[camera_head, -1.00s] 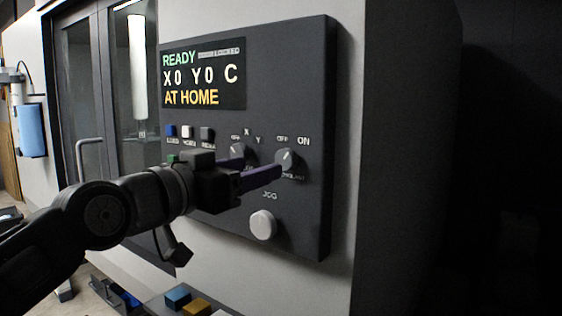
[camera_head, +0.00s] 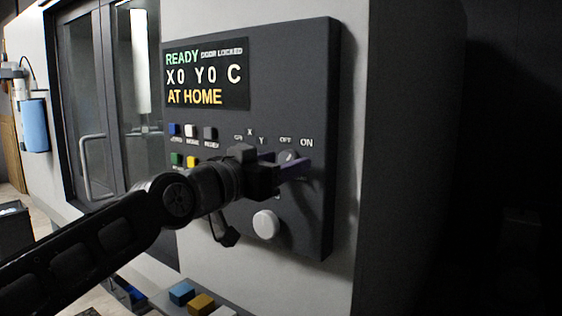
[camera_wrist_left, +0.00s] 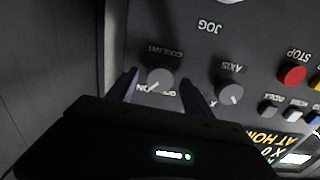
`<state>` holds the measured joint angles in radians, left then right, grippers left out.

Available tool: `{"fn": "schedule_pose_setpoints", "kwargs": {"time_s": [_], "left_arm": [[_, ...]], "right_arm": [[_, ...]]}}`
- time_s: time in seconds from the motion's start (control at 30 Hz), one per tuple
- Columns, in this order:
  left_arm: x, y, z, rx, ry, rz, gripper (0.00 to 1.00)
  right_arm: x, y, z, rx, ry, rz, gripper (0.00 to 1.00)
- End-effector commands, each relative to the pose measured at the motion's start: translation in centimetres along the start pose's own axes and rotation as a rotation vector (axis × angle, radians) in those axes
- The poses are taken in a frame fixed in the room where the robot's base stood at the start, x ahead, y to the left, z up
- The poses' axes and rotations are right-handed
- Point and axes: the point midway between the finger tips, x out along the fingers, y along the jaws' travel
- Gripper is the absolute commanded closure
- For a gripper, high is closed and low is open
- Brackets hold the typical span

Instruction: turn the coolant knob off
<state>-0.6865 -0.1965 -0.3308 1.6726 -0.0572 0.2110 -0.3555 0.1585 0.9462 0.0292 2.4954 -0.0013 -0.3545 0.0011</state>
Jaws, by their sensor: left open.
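The coolant knob (camera_head: 287,157) is a round grey knob on the dark control panel (camera_head: 315,215), under OFF and ON labels, partly hidden by my gripper in the head view. It also shows in the left wrist view (camera_wrist_left: 160,79), upside down, where its pale pointer line slants toward the ON label. My left gripper (camera_head: 288,163) is open, with its purple fingers reaching to the panel. In the left wrist view the fingers (camera_wrist_left: 162,88) lie on either side of the knob, with visible gaps. I cannot tell how deep they reach.
The axis knob (camera_wrist_left: 230,94) sits close beside one finger. The white jog knob (camera_head: 265,224) is below. A red stop button (camera_wrist_left: 291,75) and several small buttons are on the panel. The display (camera_head: 206,75) reads READY, AT HOME. Coloured blocks (camera_head: 201,304) lie below.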

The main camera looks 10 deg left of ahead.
Motion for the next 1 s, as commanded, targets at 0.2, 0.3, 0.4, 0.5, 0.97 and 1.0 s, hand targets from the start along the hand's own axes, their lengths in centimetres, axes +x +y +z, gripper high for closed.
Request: {"fn": "schedule_pose_setpoints", "kwargs": {"time_s": [0.2, 0.3, 0.4, 0.5, 0.97, 1.0], "left_arm": [[-0.02, 0.02, 0.02, 0.000, 0.000, 0.000, 0.51], [-0.03, 0.02, 0.01, 0.000, 0.000, 0.000, 0.60], [-0.03, 0.03, 0.01, 0.000, 0.000, 0.001, 0.68], [-0.03, 0.03, 0.02, -0.001, 0.000, 0.001, 0.76], [-0.03, 0.04, 0.03, -0.003, -0.001, 0.001, 1.00], [-0.03, 0.04, 0.04, -0.005, -0.001, 0.001, 1.00]], "right_arm": [[0.01, 0.00, 0.00, 0.000, 0.000, 0.000, 1.00], [0.01, 0.00, 0.00, 0.000, 0.000, 0.000, 1.00], [0.01, 0.00, 0.00, 0.000, 0.000, 0.000, 1.00], [0.01, 0.00, 0.00, 0.000, 0.000, 0.000, 1.00], [0.03, 0.01, 0.00, 0.000, 0.000, 0.000, 1.00], [0.04, 0.02, 0.00, 0.000, 0.000, 0.000, 1.00]]}}
